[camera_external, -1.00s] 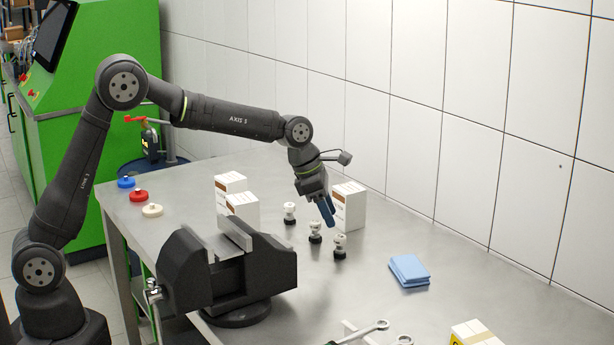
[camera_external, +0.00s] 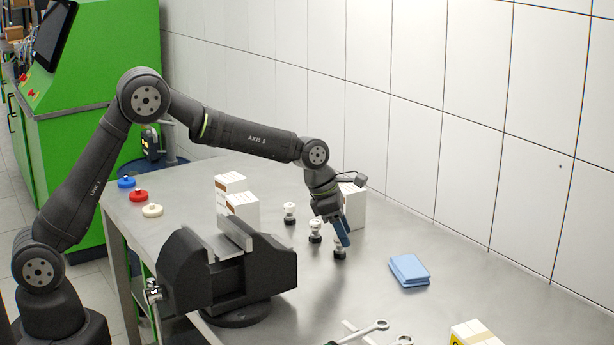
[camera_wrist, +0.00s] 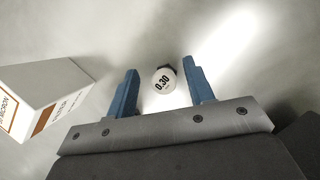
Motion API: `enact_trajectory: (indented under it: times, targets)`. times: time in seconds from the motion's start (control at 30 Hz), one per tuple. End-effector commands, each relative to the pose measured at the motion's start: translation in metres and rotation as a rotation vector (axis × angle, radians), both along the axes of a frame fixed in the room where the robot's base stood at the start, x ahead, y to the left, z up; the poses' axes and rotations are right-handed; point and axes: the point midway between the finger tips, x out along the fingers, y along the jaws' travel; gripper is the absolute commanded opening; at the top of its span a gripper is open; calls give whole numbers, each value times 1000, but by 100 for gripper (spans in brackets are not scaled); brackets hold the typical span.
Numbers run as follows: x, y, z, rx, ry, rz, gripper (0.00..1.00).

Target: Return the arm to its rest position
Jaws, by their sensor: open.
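My gripper (camera_external: 344,232) is over the steel bench with its blue fingers pointing down, just above the small white-topped black parts. In the wrist view the two blue fingers of my gripper (camera_wrist: 160,90) are apart. A round white cap marked 0.30 (camera_wrist: 161,80) shows between them, and I cannot tell whether they touch it. In the external view that part (camera_external: 339,251) is partly hidden behind the fingers. Two similar parts stand near it, one just left (camera_external: 315,232) and one farther back (camera_external: 290,212).
White boxes stand behind the gripper (camera_external: 354,205) and left of it (camera_external: 241,208). A black vise (camera_external: 228,275) stands at the front. Blue cloths (camera_external: 408,270) lie right. Blue, red and cream knobs (camera_external: 139,196) sit at the left edge. A tiled wall (camera_external: 450,120) closes the back.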

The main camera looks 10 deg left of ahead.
Motion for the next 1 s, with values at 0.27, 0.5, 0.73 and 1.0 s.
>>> enact_trajectory:
  times: [0.27, 0.5, 0.73, 1.0]
  targets:
    - [0, 0, -2, 1, 1, 0, 48]
    - [0, 1, -32, 3, 2, -1, 48]
    - [-2, 14, -1, -4, -2, 1, 48]
    - [-5, 34, 49, -2, -1, 0, 48]
